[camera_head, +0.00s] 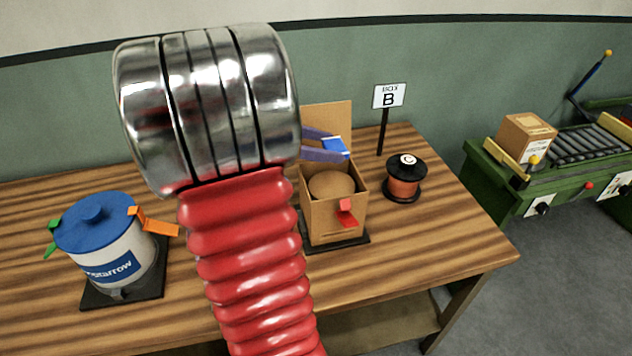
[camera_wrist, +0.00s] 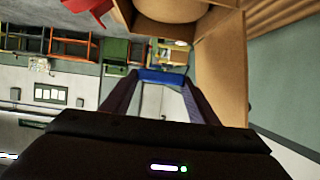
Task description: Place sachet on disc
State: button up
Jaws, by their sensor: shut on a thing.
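My gripper (camera_head: 335,149), with purple fingers, is shut on a small blue and white sachet (camera_head: 340,145). In the wrist view the sachet shows as a blue strip (camera_wrist: 162,76) between the fingertips. In the head view the gripper is over the upper right part of an open cardboard box (camera_head: 322,226). A round tan disc (camera_head: 332,186) sits inside the box. The disc also shows at the top of the wrist view (camera_wrist: 172,9). The sachet looks apart from the disc; its exact height above it is hard to judge.
A red tab (camera_head: 346,212) sticks out of the box front. A blue-lidded tub (camera_head: 108,243) stands left. A green roller conveyor (camera_head: 510,186) carries a carton (camera_head: 526,135).

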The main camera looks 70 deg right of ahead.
jog(key=shift+a, duration=0.1)
jog(key=shift+w+f, duration=0.1)
send_over(323, 186)
jog(key=shift+f, duration=3.1)
jog(key=shift+f, duration=1.85)
jog(key=shift+f, duration=0.1)
jog(key=shift+a+f, duration=0.1)
jog(key=shift+f, duration=0.1)
